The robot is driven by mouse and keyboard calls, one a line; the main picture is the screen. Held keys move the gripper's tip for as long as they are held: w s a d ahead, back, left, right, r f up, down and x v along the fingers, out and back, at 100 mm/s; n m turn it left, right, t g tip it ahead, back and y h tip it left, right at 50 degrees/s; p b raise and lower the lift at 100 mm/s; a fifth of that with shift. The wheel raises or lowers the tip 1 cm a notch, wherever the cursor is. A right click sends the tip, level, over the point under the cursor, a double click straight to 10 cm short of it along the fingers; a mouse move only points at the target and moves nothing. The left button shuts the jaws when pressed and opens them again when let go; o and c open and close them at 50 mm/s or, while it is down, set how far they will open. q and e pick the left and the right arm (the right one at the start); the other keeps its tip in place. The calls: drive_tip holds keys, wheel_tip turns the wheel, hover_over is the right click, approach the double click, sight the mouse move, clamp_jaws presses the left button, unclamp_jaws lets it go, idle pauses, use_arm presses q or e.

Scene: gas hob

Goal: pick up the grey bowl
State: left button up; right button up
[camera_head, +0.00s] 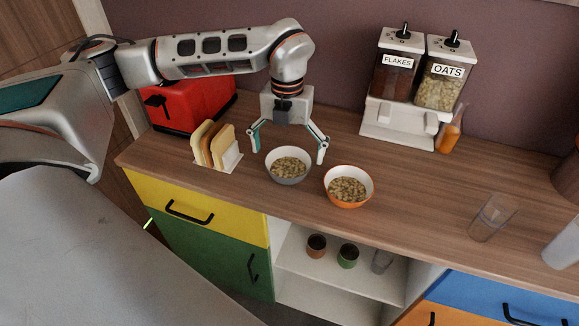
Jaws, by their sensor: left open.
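The grey bowl (288,179) stands upright on the wooden counter, filled with cereal, with a white inside and a grey outside. My left gripper (288,155) is open just above and behind it, pointing down. One finger shows to the left of the bowl and the other at its right, near the rim. I cannot tell whether either finger touches the bowl. My right gripper is not in view.
An orange bowl (348,200) of cereal stands close on the right. A rack with bread slices (216,147) and a red toaster (190,103) are on the left. A cereal dispenser (393,128) and an orange drink glass (452,130) are behind. An empty glass (492,217) stands right.

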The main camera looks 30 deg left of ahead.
sight(288, 175)
use_arm(q)
drive_tip(key=f, duration=0.5)
drive_tip(key=shift+w+f, duration=0.2)
drive_tip(key=shift+f, duration=0.15)
drive_tip(key=c, duration=1.4)
